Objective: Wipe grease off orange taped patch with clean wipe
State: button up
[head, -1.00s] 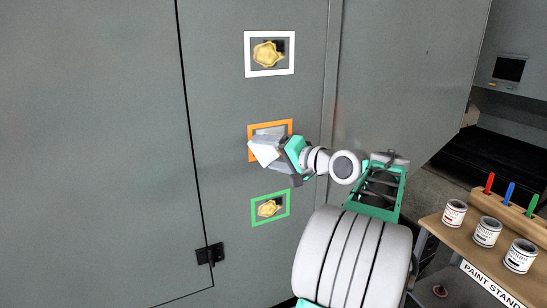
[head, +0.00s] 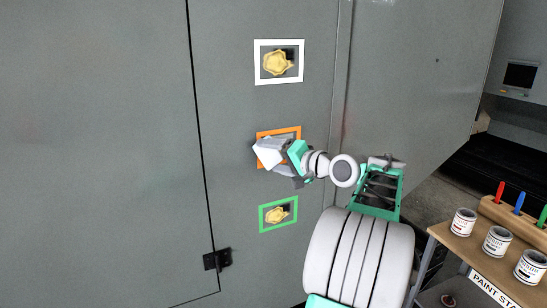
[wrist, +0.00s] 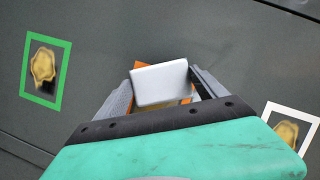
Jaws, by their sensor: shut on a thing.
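The orange taped patch (head: 291,131) is the middle of three taped squares on the grey enclosure door. My gripper (head: 276,153) is in front of it and hides most of its inside and lower right. The gripper is shut on a white wipe (head: 268,154), which lies over the left part of the patch. In the wrist view the wipe (wrist: 160,84) sits between the fingers, with orange tape (wrist: 139,66) showing behind it. A little yellowish grease (wrist: 187,101) shows below the wipe's edge. I cannot tell whether the wipe touches the door.
A white taped patch (head: 279,83) above and a green taped patch (head: 263,219) below each hold yellow grease. A black latch (head: 217,259) is at lower left. A paint stand (head: 467,243) with cans and coloured handles stands at right.

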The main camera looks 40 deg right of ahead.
jog(key=shift+w+d+p, duration=0.25)
jog(key=shift+w+p, duration=0.35)
jog(key=shift+w, duration=0.4)
